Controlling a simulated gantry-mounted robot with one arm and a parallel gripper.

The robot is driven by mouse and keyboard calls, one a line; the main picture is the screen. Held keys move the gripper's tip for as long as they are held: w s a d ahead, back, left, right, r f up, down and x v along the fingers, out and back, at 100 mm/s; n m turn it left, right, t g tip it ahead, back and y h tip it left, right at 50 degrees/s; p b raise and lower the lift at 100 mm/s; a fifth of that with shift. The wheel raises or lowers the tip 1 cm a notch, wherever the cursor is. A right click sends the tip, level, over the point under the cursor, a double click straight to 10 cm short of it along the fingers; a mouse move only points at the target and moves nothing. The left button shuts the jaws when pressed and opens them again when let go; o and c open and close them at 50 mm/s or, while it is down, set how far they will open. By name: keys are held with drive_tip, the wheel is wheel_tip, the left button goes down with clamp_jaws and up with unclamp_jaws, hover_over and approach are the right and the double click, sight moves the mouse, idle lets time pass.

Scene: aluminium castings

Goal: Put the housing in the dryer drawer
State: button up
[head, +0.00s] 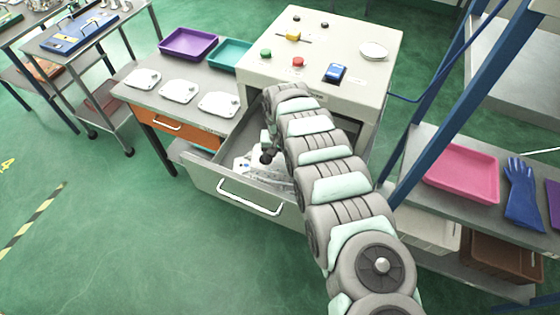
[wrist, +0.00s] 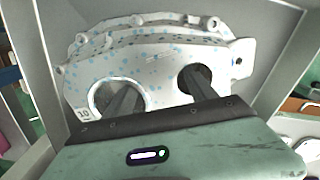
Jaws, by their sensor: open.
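The housing (wrist: 150,65) is a pale casting with blue specks, two round openings and a tag marked 10. It sits inside the pulled-out dryer drawer (head: 210,178), between its walls in the wrist view (wrist: 283,50). In the head view only a white part of the housing (head: 243,164) shows beside my arm. In the head view my gripper (head: 267,156) is low inside the drawer, partly hidden by my arm.
The dryer cabinet (head: 325,55) has coloured buttons and a blue device on top. Left of it, a bench (head: 140,97) holds several white plates, a purple tray (head: 188,44) and a teal tray (head: 231,53). A pink tray (head: 461,173) and blue glove (head: 523,195) lie right.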

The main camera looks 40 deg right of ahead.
sight(280, 159)
wheel_tip(280, 159, up, 11)
idle(0.5)
idle(1.2)
